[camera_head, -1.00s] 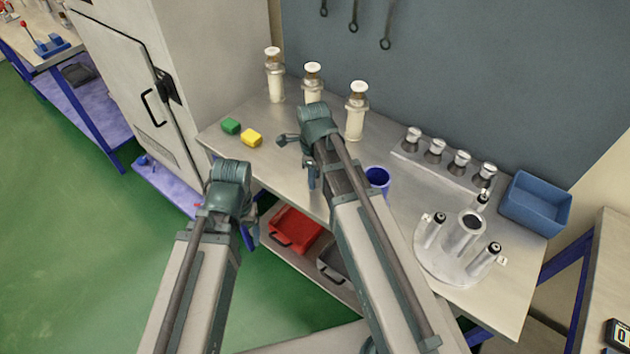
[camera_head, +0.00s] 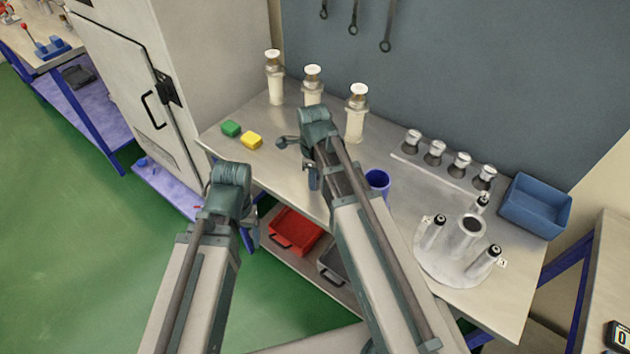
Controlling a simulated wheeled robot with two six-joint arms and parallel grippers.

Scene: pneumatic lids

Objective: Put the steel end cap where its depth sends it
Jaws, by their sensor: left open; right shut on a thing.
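My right gripper (camera_head: 311,172) is over the front left of the steel bench, before the tall cream cylinders. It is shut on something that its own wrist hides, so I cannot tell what. My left gripper (camera_head: 251,233) is open, low in front of the bench's front edge. Several small steel caps (camera_head: 460,162) stand in a row at the back right. Which piece is the task's end cap I cannot tell. A round steel fixture (camera_head: 435,262) with a central hollow cylinder (camera_head: 470,229) and three black-tipped posts stands at the right front.
Three cream cylinders (camera_head: 356,115) stand along the back. A blue cup (camera_head: 377,180) is right of my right arm. A blue bin (camera_head: 537,208) stands far right. Red (camera_head: 294,232) and grey (camera_head: 331,268) trays sit below.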

